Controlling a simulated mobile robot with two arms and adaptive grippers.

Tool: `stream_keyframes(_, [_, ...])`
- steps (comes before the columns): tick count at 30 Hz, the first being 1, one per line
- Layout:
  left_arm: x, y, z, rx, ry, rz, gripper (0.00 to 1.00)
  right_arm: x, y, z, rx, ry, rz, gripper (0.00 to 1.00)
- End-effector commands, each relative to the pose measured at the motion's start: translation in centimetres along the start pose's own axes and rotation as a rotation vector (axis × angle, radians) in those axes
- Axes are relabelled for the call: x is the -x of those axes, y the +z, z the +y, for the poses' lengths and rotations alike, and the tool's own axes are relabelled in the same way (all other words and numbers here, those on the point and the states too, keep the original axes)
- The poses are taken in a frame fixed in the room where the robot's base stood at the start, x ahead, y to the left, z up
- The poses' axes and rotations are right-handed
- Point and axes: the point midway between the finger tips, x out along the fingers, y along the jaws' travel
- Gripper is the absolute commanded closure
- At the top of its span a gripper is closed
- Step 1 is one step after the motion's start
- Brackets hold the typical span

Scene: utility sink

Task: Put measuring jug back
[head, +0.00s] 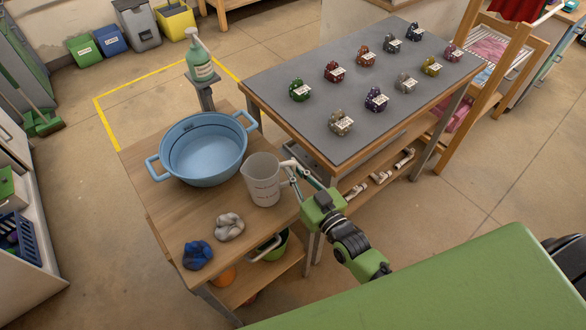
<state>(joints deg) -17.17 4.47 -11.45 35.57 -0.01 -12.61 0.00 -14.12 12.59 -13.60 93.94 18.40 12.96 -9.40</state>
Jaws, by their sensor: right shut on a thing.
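The measuring jug (262,181) is translucent grey with marks on its side. It stands upright at the right edge of the wooden table (165,217), beside the blue basin; I cannot tell whether its base touches the tabletop. My right gripper (291,168) comes in from the lower right and is shut on the jug's handle side. The fingers hide part of the handle. My left gripper is not in view.
The blue two-handled basin (204,150) fills the table's back half. A grey cloth (229,227) and a blue cloth (198,255) lie at the front. A pump bottle (200,62) stands behind. A grey-topped table (345,85) holds several small labelled items.

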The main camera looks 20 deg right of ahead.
Motion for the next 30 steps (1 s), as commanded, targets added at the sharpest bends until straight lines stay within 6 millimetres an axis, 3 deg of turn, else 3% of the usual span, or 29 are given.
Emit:
stream_keyframes(10, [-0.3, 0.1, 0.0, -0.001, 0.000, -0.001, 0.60, 0.0, 0.4, 0.0, -0.001, 0.000, 0.001, 1.00])
stream_keyframes(11, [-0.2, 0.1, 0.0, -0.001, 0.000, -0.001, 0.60, 0.0, 0.3, 0.0, 0.000, 0.000, 0.001, 0.84])
stream_keyframes(12, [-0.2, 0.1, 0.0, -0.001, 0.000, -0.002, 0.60, 0.0, 0.2, 0.0, 0.000, 0.000, 0.000, 0.75])
stream_keyframes(24, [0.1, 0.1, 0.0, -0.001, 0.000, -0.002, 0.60, 0.0, -0.2, 0.0, 0.000, 0.000, 0.001, 0.75])
stream_keyframes(30, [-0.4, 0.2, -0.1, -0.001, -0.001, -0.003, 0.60, 2.7, 0.2, 0.0, -0.001, 0.000, -0.003, 0.75])
